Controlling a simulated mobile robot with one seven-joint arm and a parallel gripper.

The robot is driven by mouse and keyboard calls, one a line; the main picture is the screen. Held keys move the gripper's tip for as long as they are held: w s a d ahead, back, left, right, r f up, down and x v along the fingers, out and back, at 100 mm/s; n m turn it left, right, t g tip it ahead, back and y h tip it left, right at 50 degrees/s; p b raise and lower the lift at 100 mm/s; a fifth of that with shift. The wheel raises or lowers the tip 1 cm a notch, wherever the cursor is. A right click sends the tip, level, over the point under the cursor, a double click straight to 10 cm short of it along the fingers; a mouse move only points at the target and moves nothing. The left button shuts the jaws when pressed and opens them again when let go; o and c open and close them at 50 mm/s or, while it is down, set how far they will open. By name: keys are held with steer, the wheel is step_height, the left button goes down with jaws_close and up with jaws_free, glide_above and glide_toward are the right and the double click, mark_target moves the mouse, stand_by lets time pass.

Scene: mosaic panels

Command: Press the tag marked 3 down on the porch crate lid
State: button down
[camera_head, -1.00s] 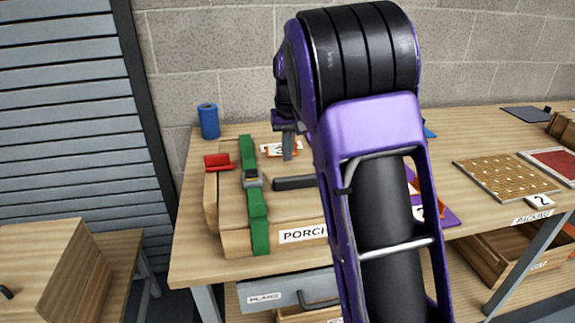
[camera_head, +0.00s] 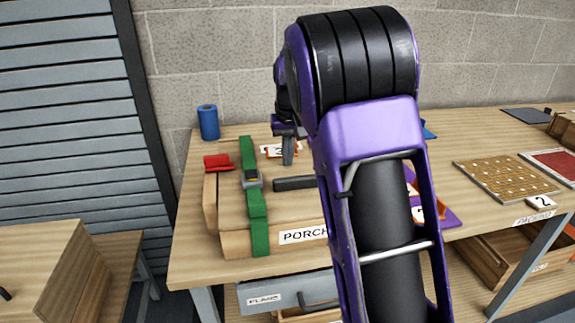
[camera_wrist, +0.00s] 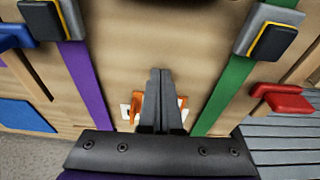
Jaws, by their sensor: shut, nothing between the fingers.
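The porch crate (camera_head: 230,242) lies on the workbench, its front label reading PORCH. The tag marked 3 (camera_head: 271,150) is white with orange parts beside it, at the back of the lid. In the wrist view the tag (camera_wrist: 126,113) is mostly hidden behind the fingers, with orange on both sides. My gripper (camera_head: 288,160) is shut and empty, its fingers pointing down in front of the tag. In the wrist view the closed gripper (camera_wrist: 160,72) reaches over the lid (camera_wrist: 160,40). I cannot tell whether the fingertips touch the lid.
A green strap (camera_head: 257,206) with a buckle crosses the crate; a purple strap (camera_wrist: 85,80) shows in the wrist view. A red clamp (camera_head: 217,162) and blue roll (camera_head: 208,122) are left. My arm hides the crate's right side.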

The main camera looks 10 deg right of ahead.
step_height(320, 180, up, 8)
steer(key=p, duration=0.6)
stand_by(0.4)
